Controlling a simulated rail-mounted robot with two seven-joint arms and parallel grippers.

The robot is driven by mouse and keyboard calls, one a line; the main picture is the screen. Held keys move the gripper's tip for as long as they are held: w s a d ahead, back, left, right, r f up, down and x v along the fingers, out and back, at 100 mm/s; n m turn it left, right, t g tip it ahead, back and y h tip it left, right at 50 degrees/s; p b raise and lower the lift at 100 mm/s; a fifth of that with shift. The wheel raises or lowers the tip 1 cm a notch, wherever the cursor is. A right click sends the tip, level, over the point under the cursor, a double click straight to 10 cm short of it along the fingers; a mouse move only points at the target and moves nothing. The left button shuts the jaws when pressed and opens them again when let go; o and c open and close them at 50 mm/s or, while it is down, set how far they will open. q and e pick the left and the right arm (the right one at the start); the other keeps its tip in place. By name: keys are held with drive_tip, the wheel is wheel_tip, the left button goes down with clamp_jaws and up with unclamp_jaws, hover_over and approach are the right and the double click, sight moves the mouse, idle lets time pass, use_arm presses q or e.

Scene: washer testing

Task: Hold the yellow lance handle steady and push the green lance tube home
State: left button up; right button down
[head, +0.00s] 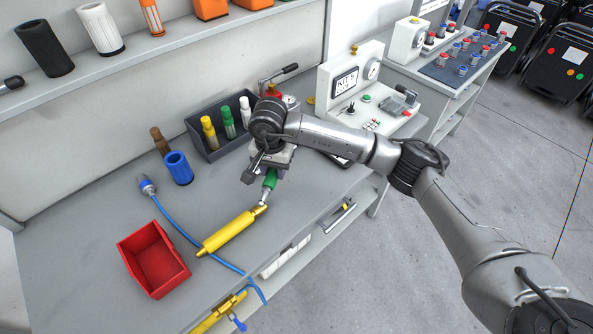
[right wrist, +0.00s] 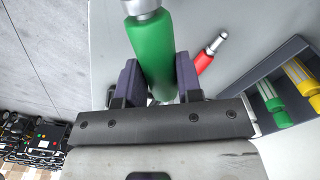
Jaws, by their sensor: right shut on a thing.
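The yellow lance handle (head: 230,232) lies slantwise on the bench, no gripper on it. The green lance tube (head: 270,181) points down toward the handle's upper right end. Its metal tip is at or very near that end; I cannot tell whether it is inside. My right gripper (head: 266,170) is shut on the green tube, above the bench. In the right wrist view the green tube (right wrist: 152,48) stands between the two jaws (right wrist: 160,78), its metal end at the top. The right arm hides part of the tube. My left gripper is not in view.
A red bin (head: 152,258) and a blue hose (head: 190,235) lie around the handle. A blue cup (head: 178,168) and a dark rack (head: 213,150) with coloured bottles stand behind. A test box (head: 345,85) is at the right. A red-bodied piece (right wrist: 207,58) shows beside the jaws.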

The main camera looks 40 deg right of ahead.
sight(293, 187)
drive_tip(key=d+f+m, duration=0.4)
drive_tip(key=d, duration=0.1)
drive_tip(key=w+d+f+m, duration=0.1)
drive_tip(key=d+f+m, duration=0.1)
drive_tip(key=shift+d+f, duration=0.35)
drive_tip(key=shift+d+f+m, duration=0.1)
drive_tip(key=shift+f+m, duration=0.1)
drive_tip(key=shift+m, duration=0.1)
drive_tip(key=shift+s+a+f+b, duration=0.1)
drive_tip(key=shift+a+f+b, duration=0.05)
drive_tip(key=shift+f+b, duration=0.6)
drive_tip(key=shift+a+f+b, duration=0.1)
drive_tip(key=shift+f+b, duration=0.4)
drive_tip(key=shift+f, duration=0.3)
drive_tip(key=shift+a+f+b, duration=0.1)
drive_tip(key=shift+f+b, duration=0.75)
drive_tip(key=shift+f, duration=0.45)
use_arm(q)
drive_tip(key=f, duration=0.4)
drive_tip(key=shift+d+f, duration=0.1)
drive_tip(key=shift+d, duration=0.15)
